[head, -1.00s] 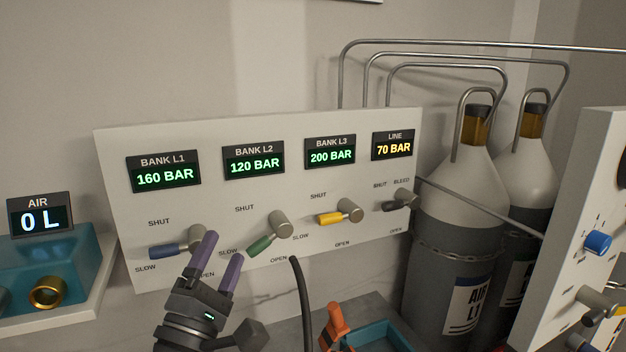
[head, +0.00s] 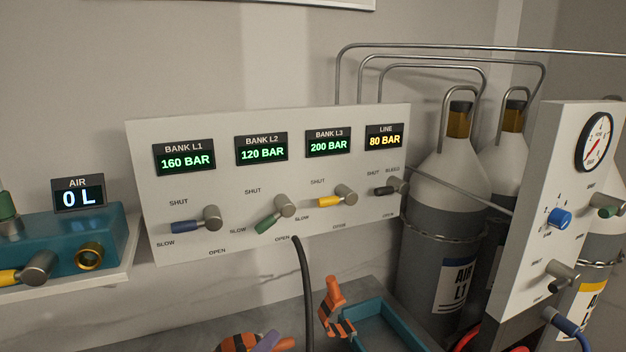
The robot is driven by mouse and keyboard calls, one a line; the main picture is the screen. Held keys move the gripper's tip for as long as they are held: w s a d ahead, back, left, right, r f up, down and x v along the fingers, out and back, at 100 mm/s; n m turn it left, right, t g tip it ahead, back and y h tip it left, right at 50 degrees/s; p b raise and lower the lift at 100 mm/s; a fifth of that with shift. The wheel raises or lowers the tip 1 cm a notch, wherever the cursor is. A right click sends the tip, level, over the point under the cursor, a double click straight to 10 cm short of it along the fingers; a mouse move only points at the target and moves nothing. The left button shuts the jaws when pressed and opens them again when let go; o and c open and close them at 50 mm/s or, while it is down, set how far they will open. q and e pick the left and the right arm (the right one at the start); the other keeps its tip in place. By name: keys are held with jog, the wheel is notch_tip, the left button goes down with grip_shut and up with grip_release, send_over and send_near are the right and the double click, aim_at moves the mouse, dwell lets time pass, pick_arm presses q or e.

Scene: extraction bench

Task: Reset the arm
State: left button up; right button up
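My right gripper is not in view. The pale valve panel (head: 140,165) has a blue lever (head: 187,226) pointing left towards SLOW, a green lever (head: 268,223) slanting down-left, a yellow lever (head: 328,202) pointing left and a dark lever (head: 384,191) pointing left. The LINE display (head: 384,141) reads 80 BAR.
A teal tray (head: 405,325) and an orange-black striped piece (head: 332,305) are below the panel, beside a black hose (head: 303,280). Grey cylinders (head: 440,235) and a gauge panel (head: 530,210) stand at right. A teal AIR unit (head: 60,250) sits on the left shelf.

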pick_arm(q)
jog(key=s+a+f+m+g+y, duration=0.4)
jog(key=s+f+m+g, duration=0.15)
jog(key=s+f, duration=0.45)
jog(key=s+a+f+m+g+y, duration=0.45)
jog(key=s+f+g, duration=0.25)
jog(key=s, duration=0.4)
notch_tip(320, 180, down, 22)
jog(key=s+g+b, duration=0.1)
jog(key=s+b, duration=0.2)
jog(key=b, duration=0.2)
jog(key=s+a+f+g+b, duration=0.1)
jog(key=s+a+f+b, duration=0.1)
jog(key=s+f, duration=0.5)
jog(key=s+a+f+g+b, duration=0.1)
jog(key=s+a+f+b, duration=0.1)
jog(key=s+f, duration=0.5)
notch_tip(320, 180, down, 2)
jog(key=shift+s+f+y+b, duration=0.15)
jog(key=shift+s+y+b, duration=0.2)
jog(key=shift+b, duration=0.15)
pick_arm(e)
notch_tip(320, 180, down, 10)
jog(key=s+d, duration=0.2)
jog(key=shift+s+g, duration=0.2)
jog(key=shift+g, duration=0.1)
